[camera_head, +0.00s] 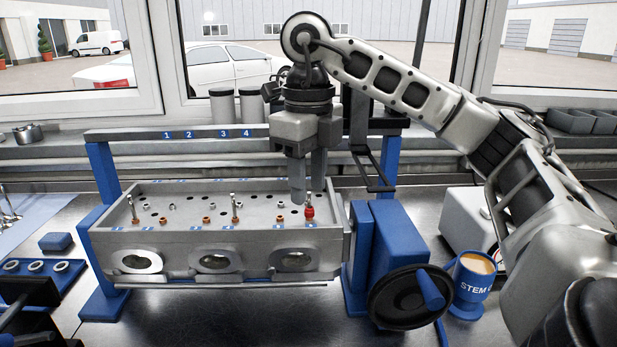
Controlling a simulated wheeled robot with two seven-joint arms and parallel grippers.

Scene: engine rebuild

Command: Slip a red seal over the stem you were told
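The grey cylinder head (180,240) lies in a blue-posted stand, with small holes and copper-coloured guides in its top. Thin upright stems stand at the front left (132,209), the middle (235,206) and the right end. A red seal (309,211) is around the right-end stem, low down near the head's top face. My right gripper (308,190) points down just above this seal. Its two fingers stand a little apart, and the seal shows below their tips. The fingers partly hide the stem's upper part. My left gripper is out of view.
A blue handwheel unit (400,250) stands right of the head, with a blue cup marked STEM (473,281) beside it. A numbered rail (200,133) runs behind the head. A blue tray with ringed holes (40,272) is at left.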

